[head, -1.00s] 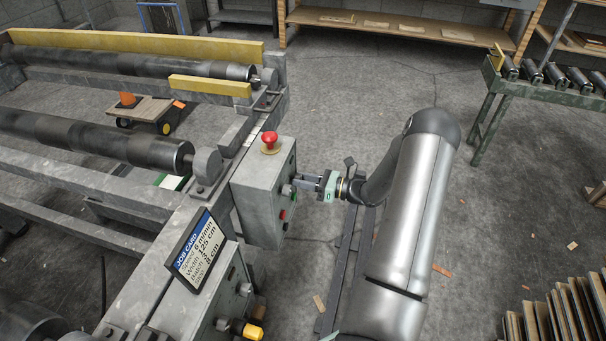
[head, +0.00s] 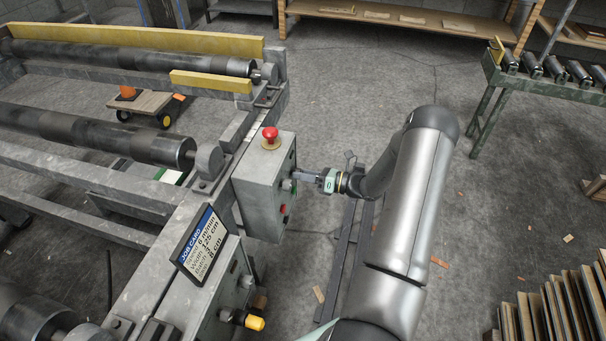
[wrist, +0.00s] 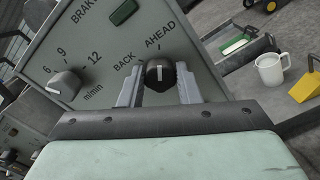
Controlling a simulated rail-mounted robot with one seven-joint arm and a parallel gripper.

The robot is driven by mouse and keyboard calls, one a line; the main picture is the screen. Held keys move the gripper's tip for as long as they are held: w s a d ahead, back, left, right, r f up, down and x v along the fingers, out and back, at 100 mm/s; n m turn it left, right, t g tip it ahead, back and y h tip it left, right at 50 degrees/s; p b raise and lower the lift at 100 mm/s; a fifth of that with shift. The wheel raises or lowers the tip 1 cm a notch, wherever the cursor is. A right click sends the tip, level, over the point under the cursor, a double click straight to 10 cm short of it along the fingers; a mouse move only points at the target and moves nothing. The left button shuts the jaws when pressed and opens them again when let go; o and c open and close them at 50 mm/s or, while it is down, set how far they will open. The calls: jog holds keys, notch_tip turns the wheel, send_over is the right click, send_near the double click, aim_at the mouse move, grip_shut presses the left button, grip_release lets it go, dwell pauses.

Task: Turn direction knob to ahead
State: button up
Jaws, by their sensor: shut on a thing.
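The direction knob (wrist: 160,75) is black with a white pointer line, on a grey panel in the wrist view. The word BACK (wrist: 125,60) is to its left and AHEAD (wrist: 160,34) is above it in the picture. The white line stands upright in the picture, towards AHEAD. My gripper (wrist: 159,88) has one finger on each side of the knob and is shut on it. In the head view my gripper (head: 300,176) reaches the right face of the grey control box (head: 259,180); the knob is small and partly hidden there.
A red stop button (head: 270,134) tops the box. The job card (head: 202,246) stands in front of it. A speed knob (wrist: 67,83) is left of the direction knob. A white mug (wrist: 271,68) is at right. Floor right of the box is mostly clear.

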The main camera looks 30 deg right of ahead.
jog(key=o, duration=1)
jog(key=v, duration=1.7)
jog(key=shift+s+d, duration=0.15)
jog(key=shift+s, duration=0.05)
jog(key=s+a+r+n+g+h+p, duration=0.3)
jog(key=a+r+n+g+p, duration=0.3)
jog(key=a+r+n+g, duration=1.1)
jog(key=s+a+r+n+t+h+p, duration=0.1)
jog(key=s+a+r+n+h+p, duration=0.1)
jog(key=s+a+r+n+h, duration=0.1)
jog(key=s+a+r+n+t+h+p, duration=0.2)
jog(key=s+a+r+n+h, duration=0.1)
jog(key=s+a+r+n, duration=0.2)
jog(key=s+a+r+n+t+h+p, duration=0.2)
jog(key=s+a+r+n+h, duration=0.2)
jog(key=s+a+r+n, duration=0.1)
jog(key=shift+s+r+n+p, duration=0.2)
jog(key=shift+s+r+n, duration=0.25)
jog(key=shift+n, duration=0.35)
jog(key=shift+s+r+n+p, duration=0.15)
jog(key=shift+s+r+n, duration=0.25)
jog(key=shift+r+n, duration=0.3)
